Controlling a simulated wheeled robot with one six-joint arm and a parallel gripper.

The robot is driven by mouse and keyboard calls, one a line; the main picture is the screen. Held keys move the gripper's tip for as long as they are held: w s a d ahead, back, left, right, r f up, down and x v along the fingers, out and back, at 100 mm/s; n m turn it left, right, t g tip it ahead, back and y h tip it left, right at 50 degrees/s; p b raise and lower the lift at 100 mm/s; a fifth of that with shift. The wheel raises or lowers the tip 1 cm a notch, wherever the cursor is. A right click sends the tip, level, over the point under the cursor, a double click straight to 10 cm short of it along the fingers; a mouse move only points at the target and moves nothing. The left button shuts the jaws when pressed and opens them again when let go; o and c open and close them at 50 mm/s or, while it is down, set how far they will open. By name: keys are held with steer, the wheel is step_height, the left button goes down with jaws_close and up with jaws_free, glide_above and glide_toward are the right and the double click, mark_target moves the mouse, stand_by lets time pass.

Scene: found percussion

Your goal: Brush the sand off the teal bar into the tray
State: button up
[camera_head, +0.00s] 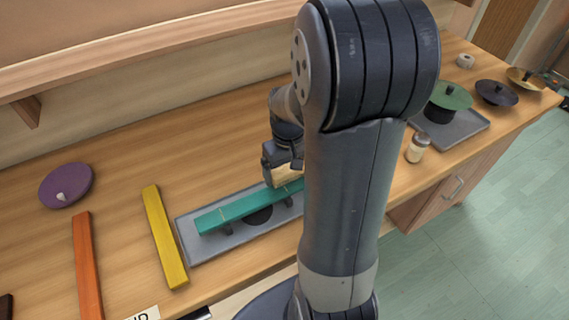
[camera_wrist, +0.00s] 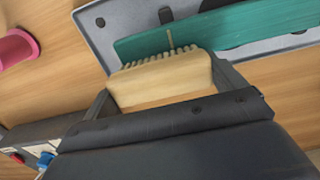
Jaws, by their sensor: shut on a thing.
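The teal bar (camera_head: 241,209) lies on supports in a shallow grey tray (camera_head: 186,226) in the head view. My arm hides its right end. My gripper (camera_head: 283,168) is above the bar's right part. In the wrist view my gripper (camera_wrist: 165,92) is shut on a pale wooden brush (camera_wrist: 160,80). Its bristles point toward the near edge of the teal bar (camera_wrist: 200,32); I cannot tell whether they touch it. A dark round patch (camera_head: 259,215) shows in the tray below the bar. I cannot make out sand on the bar.
A yellow bar (camera_head: 164,236) and an orange bar (camera_head: 87,265) lie left of the tray. A purple disc (camera_head: 66,185) lies at the far left. A jar (camera_head: 417,148) and a second grey tray (camera_head: 468,131) with a green disc (camera_head: 450,96) stand at the right. Bare wood lies behind the teal bar.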

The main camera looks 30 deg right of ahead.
steer(key=shift+s, duration=2.15)
step_height(320, 180, up, 5)
steer(key=p, duration=0.4)
steer(key=shift+w+a+f, duration=0.15)
steer(key=shift+w+f, duration=0.05)
steer(key=shift+w, duration=0.05)
steer(key=w+a+b, duration=0.6)
steer(key=shift+a, duration=0.35)
steer(key=shift+r, duration=0.1)
